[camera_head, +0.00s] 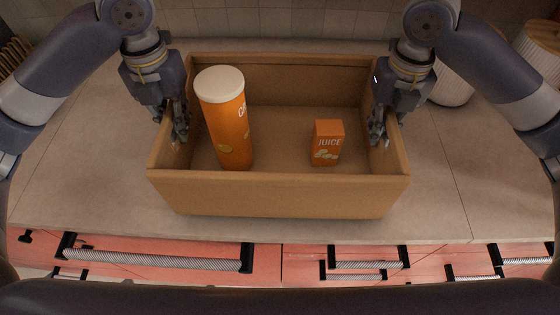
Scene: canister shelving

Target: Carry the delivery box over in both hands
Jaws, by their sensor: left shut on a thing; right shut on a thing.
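The delivery box (280,195) is an open brown carton in the middle of the head view, over the countertop. I cannot tell whether its base touches the counter. Inside it, a tall orange canister with a white lid (229,125) stands on the left, and a small orange juice carton (327,144) stands on the right. My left gripper (180,132) is shut on the box's left wall. My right gripper (379,132) is shut on the box's right wall. The fingertips partly hide both walls.
The light countertop (95,165) is clear on both sides of the box. Ribbed white canisters (452,86) stand at the back right, partly behind my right arm. A tiled wall (290,22) runs along the back. Red drawers with bar handles (160,261) lie below the front edge.

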